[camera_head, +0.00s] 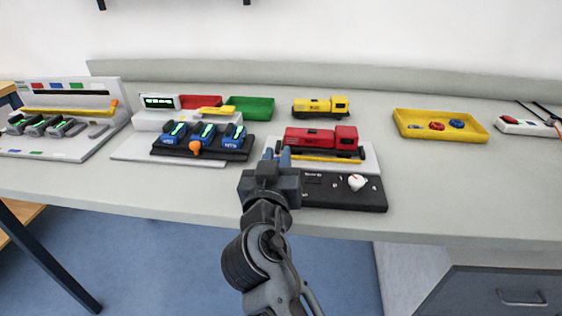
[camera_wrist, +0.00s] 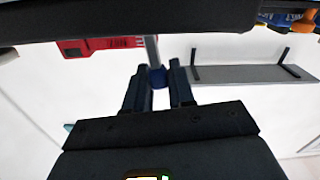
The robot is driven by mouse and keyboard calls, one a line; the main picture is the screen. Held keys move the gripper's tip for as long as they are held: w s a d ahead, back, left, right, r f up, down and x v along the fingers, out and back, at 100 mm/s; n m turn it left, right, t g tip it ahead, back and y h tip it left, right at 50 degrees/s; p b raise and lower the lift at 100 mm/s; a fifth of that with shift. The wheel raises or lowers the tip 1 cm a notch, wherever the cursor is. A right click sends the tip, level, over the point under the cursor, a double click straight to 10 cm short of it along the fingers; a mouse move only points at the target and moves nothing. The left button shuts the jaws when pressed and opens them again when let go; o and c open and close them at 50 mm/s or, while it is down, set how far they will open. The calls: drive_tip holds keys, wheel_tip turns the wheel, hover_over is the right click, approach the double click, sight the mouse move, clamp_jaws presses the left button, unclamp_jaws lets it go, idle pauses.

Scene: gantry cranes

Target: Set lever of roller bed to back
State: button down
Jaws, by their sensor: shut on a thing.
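The roller bed (camera_head: 370,160) is the pale base on the right half of the bench, carrying a red locomotive (camera_head: 322,140) and a yellow bar. My gripper (camera_head: 277,154) is at its left end, beside the locomotive. In the wrist view my two dark fingers (camera_wrist: 159,70) are around a blue knob (camera_wrist: 157,78) on a grey lever stem (camera_wrist: 151,48). They are shut on this lever knob. In the head view the gripper hides the lever, so its exact setting cannot be told. The locomotive also shows in the wrist view (camera_wrist: 88,46).
A black panel (camera_head: 325,200) with a white dial adjoins my gripper on the right. A black rack (camera_head: 232,155) with blue units and an orange knob stands close on the left. A yellow locomotive (camera_head: 320,106), green tray (camera_head: 250,108) and yellow tray (camera_head: 440,114) are farther back.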

drive_tip(key=a+n, duration=0.1)
drive_tip(key=n, duration=0.2)
drive_tip(key=shift+a+f+n+b, duration=0.25)
drive_tip(key=shift+a+n+b, duration=0.05)
drive_tip(key=shift+a+b, duration=0.1)
drive_tip(key=c, duration=1)
unclamp_jaws()
drive_tip(key=shift+c, duration=0.2)
drive_tip(key=s, duration=0.7)
drive_tip(key=shift+s+a+b, duration=0.1)
drive_tip(key=shift+s+b, duration=0.25)
drive_tip(key=shift+s, duration=0.05)
